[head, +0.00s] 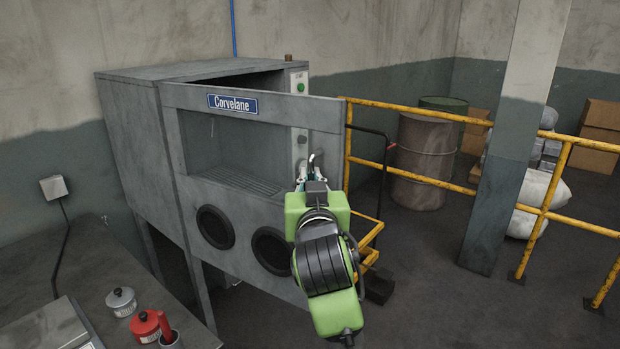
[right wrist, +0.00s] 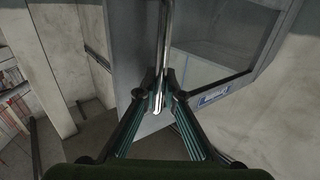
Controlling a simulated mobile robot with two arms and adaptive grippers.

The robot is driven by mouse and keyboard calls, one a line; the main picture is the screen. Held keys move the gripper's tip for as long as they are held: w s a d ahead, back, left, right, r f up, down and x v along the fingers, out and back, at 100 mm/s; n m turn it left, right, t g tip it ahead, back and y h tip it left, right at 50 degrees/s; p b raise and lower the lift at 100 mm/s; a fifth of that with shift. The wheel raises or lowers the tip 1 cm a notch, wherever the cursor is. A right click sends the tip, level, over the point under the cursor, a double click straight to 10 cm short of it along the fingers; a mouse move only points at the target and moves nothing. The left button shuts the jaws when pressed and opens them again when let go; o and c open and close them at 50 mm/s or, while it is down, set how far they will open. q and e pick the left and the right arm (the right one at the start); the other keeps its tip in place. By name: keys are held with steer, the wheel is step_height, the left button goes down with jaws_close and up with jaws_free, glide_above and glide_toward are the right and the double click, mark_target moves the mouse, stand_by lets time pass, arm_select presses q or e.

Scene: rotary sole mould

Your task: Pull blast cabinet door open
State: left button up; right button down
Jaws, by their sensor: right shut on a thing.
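The blast cabinet (head: 130,125) is a grey metal box on legs against the wall, with a blue Corvelane sign (head: 232,103). Its door (head: 325,115) has a window and two round black glove ports. The door stands partly open, its right edge swung out from the body, with a dark gap above it. My right gripper (head: 311,178) is at the right side of the door, shut on the upright metal handle (right wrist: 164,50). In the right wrist view the fingers (right wrist: 158,98) close around this bar. My left gripper is not in view.
A yellow railing (head: 430,112) stands right of the cabinet, close to the door's free edge, with a grey pillar (head: 500,150) and brown barrel (head: 422,160) farther right. A bench (head: 85,265) with a grey pot (head: 121,301) and red pot (head: 147,325) is at lower left.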

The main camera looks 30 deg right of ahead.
steer(key=shift+d, duration=0.15)
steer(key=c, duration=2.2)
jaws_free()
steer(key=shift+s, duration=0.1)
steer(key=shift+o, duration=0.2)
steer(key=v, duration=0.7)
steer(key=shift+s, duration=0.2)
